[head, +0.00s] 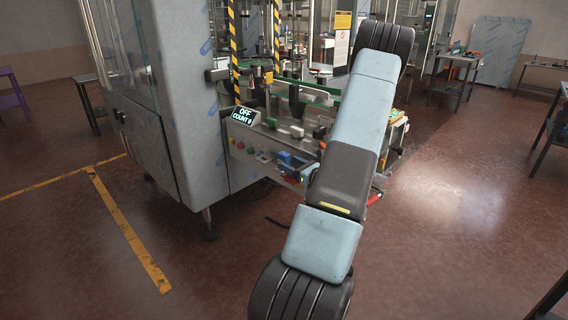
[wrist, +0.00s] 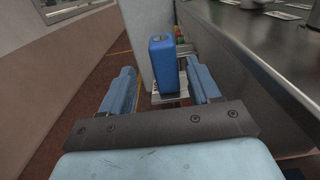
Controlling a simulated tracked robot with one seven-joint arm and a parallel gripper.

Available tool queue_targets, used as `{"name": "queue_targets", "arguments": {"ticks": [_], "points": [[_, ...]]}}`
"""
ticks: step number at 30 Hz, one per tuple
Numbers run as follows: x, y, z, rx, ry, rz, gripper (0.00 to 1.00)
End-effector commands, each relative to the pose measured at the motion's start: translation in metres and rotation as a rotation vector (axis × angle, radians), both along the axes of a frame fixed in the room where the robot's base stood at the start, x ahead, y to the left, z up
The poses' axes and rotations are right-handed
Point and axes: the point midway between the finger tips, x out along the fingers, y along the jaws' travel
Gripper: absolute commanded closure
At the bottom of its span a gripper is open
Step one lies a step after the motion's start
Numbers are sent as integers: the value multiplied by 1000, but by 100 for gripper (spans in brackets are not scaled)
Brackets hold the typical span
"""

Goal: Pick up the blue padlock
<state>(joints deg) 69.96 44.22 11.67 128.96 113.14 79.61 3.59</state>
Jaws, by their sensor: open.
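The blue padlock (wrist: 163,67) shows in the wrist view as an upright blue block with a dark spot on top. It stands at a small light grey plate or bracket (wrist: 155,99), and its shackle cannot be made out. My gripper (wrist: 160,68) is open, with one blue finger on each side of the padlock in the picture. The padlock appears closer to the right finger. I cannot tell whether it is fully between the fingers or beyond them.
The machine (head: 255,140) has a control panel with coloured buttons and a display (head: 245,116) reading "OFF COUNT 0". In the wrist view a long grey metal surface (wrist: 250,70) runs close on the right. Open floor (head: 450,230) lies to the right in the head view.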

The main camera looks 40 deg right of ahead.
Motion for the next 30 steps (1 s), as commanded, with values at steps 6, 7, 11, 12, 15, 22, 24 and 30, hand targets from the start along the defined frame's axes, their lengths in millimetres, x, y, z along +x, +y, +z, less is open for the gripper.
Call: {"name": "queue_targets", "arguments": {"ticks": [6, 7, 11, 12, 15, 22, 24, 30], "points": [[22, -3, 0, 0, -1, 1, 38], [27, -4, 0, -1, -1, 1, 38], [44, -2, 0, 0, -1, 1, 38], [47, -2, 0, -1, -1, 1, 38], [50, -2, 0, -1, 0, 0, 38], [50, -3, 0, -1, 0, 0, 45], [50, -3, 0, -1, 0, 0, 52], [50, -3, 0, -1, 0, 0, 71]]}}
